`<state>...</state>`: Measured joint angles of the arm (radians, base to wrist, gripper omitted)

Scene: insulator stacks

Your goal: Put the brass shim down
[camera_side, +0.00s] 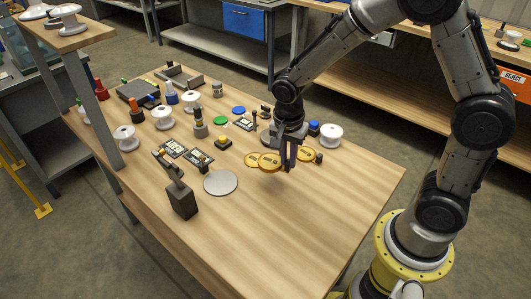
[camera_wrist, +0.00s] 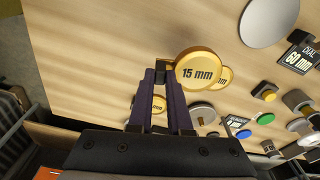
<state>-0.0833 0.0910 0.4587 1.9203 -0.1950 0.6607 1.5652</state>
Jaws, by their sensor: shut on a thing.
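A round brass shim marked "15 mm" (camera_wrist: 195,71) is at the fingertips of my gripper (camera_wrist: 161,68) in the wrist view. In the side view the shim (camera_side: 269,163) shows just left of my gripper (camera_side: 287,167), low over the table. Another brass disc (camera_side: 251,159) is partly hidden behind it; it also shows in the wrist view (camera_wrist: 225,77). A third brass disc (camera_side: 306,155) is right of the fingers. I cannot tell whether the held shim touches the table.
A flat grey disc (camera_side: 220,183) lies on the wooden table (camera_side: 310,215) to the left. A white spool (camera_side: 329,136) and a blue-topped part stand behind right. Dial gauges, spools and coloured caps fill the back left. The front right of the table is clear.

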